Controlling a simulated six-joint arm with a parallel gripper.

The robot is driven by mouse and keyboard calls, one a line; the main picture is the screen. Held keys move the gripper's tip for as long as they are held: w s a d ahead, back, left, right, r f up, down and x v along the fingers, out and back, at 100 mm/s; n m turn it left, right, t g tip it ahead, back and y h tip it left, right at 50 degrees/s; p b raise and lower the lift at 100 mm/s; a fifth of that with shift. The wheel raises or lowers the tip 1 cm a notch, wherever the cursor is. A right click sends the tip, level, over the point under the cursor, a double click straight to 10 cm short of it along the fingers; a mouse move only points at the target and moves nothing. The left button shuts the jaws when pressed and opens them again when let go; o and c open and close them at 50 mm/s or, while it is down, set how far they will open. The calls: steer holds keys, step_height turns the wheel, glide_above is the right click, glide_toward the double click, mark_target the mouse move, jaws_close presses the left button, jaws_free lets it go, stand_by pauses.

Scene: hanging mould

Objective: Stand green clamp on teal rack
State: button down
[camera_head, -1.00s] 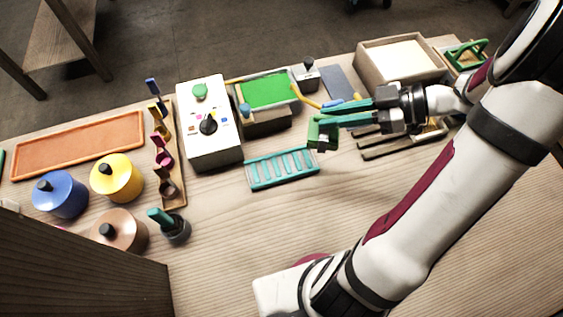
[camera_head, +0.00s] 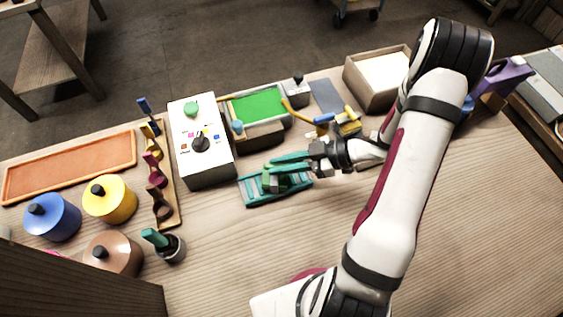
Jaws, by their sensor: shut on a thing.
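The green clamp (camera_head: 270,181) is between the teal fingers of my gripper (camera_head: 288,172), which is shut on it. The clamp is over the middle of the teal rack (camera_head: 256,199), a low slotted rack on the table. The fingers cover part of the clamp and part of the rack. I cannot tell whether the clamp touches the rack or hangs just above it.
A white control box (camera_head: 207,165) stands left of the rack. A green-topped mould station (camera_head: 258,106) is behind it. A wooden holder (camera_head: 166,205) and a dark cup (camera_head: 171,248) are further left. The table in front of the rack is clear.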

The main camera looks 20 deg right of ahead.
steer(key=shift+f, duration=0.1)
steer(key=c, duration=0.8)
jaws_free()
steer(key=shift+c, duration=0.2)
